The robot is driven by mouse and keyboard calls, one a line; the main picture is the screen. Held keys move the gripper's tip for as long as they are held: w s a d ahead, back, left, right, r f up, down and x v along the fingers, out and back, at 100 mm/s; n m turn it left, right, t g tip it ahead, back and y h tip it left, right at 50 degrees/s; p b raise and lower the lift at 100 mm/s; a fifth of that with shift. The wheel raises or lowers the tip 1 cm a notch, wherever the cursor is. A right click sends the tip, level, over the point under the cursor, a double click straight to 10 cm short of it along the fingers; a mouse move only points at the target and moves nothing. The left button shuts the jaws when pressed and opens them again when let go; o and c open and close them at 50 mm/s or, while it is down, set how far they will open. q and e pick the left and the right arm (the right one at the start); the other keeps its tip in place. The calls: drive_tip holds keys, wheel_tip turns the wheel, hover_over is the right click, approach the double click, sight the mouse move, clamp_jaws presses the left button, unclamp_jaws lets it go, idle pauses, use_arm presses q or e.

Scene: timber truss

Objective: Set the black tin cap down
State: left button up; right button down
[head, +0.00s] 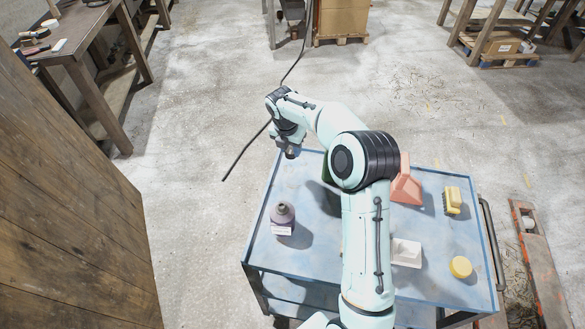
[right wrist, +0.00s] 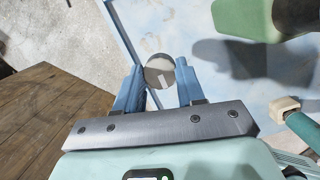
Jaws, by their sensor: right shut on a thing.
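My right gripper (right wrist: 157,85) is shut on a small round disc, the black tin cap (right wrist: 160,70), which looks grey and shiny with a pale patch. One blue finger is on each side of it. In the head view, my right gripper (head: 292,152) is over the far left edge of the blue table, and the cap there is small and dark at the fingertips. A dark purple tin (head: 283,216) with a grey top and white label stands upright on the table, nearer than the gripper. My left gripper is out of view.
The blue table (head: 318,262) also holds an orange-pink funnel-like thing (head: 405,187), a yellow brush-like block (head: 452,200), a white box (head: 405,252) and a yellow round thing (head: 460,267). A green thing (right wrist: 250,20) is at upper right in the wrist view. A wooden panel (head: 70,200) stands left.

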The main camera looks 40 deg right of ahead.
sight(288, 158)
drive_tip(key=x, duration=0.3)
drive_tip(key=a+x, duration=0.1)
drive_tip(key=x, duration=0.2)
drive_tip(key=s+a+x, duration=0.1)
drive_tip(key=x, duration=0.2)
drive_tip(key=shift+f, duration=0.55)
drive_tip(key=shift+w+f, duration=0.1)
drive_tip(key=shift+f, duration=0.1)
drive_tip(key=c, duration=0.7)
unclamp_jaws()
drive_tip(key=v, duration=1.1)
drive_tip(key=shift+d+r, duration=0.1)
drive_tip(key=shift+r, duration=0.6)
